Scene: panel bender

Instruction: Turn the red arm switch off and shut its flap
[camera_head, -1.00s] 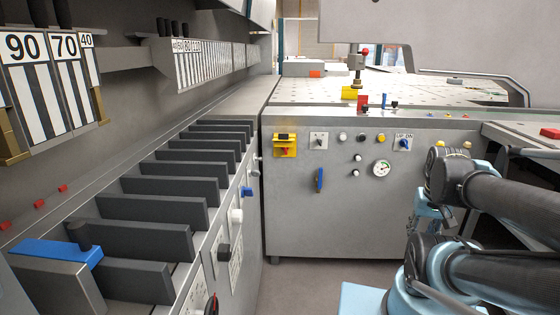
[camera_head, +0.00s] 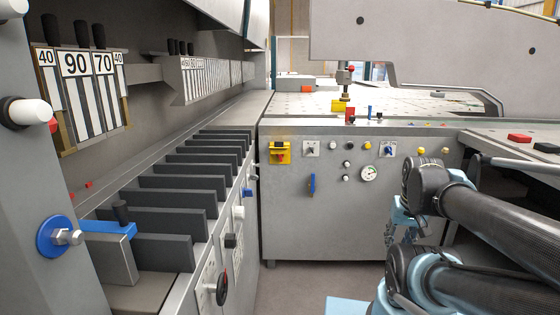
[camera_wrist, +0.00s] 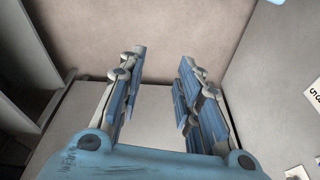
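A yellow plate (camera_head: 280,153) with a small red handle and a dark part at its top is on the upper left of the grey cabinet front in the head view. It is the only red switch on a yellow plate there; whether the dark part is a flap, and how it stands, is too small to tell. My gripper (camera_wrist: 160,62) shows in the wrist view with its two fingers wide apart and nothing between them.
The grey cabinet (camera_head: 340,220) carries several knobs, a blue handle (camera_head: 311,184) and a gauge (camera_head: 369,173). A row of dark grey plates (camera_head: 165,219) runs along the left. A grey post with a blue disc (camera_head: 54,236) stands near left. Floor is free before the cabinet.

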